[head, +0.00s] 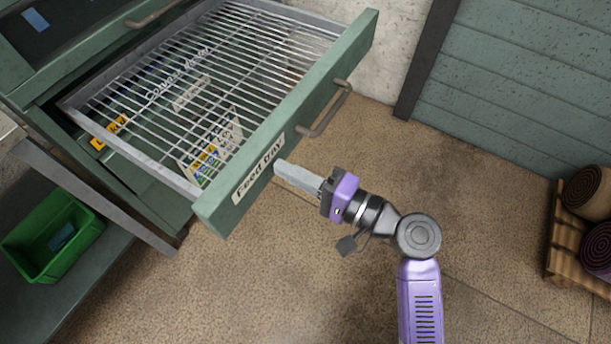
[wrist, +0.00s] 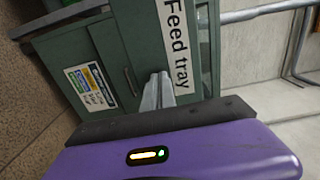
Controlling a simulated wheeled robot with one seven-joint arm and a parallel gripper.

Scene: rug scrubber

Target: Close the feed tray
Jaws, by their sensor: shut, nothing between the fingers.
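The feed tray (head: 288,123) is a green drawer, pulled well out of its cabinet. A wire grid covers its inside, and printed cards lie under the grid. Its front panel bears a white "Feed tray" label, which also shows in the wrist view (wrist: 176,45). A grey bar handle (head: 327,110) is on the front, right of the label. My gripper (head: 278,167) is shut and empty. Its fingertips are at the front panel, close to the label's right end; I cannot tell whether they touch. In the wrist view the fingers (wrist: 157,92) point at the panel beside the label.
Another handle (head: 150,14) is on the cabinet above the tray. A green bin (head: 54,236) sits on a low shelf at the left. Rolled rugs (head: 588,192) lie on a wooden rack at the right. The brown floor before the tray is clear.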

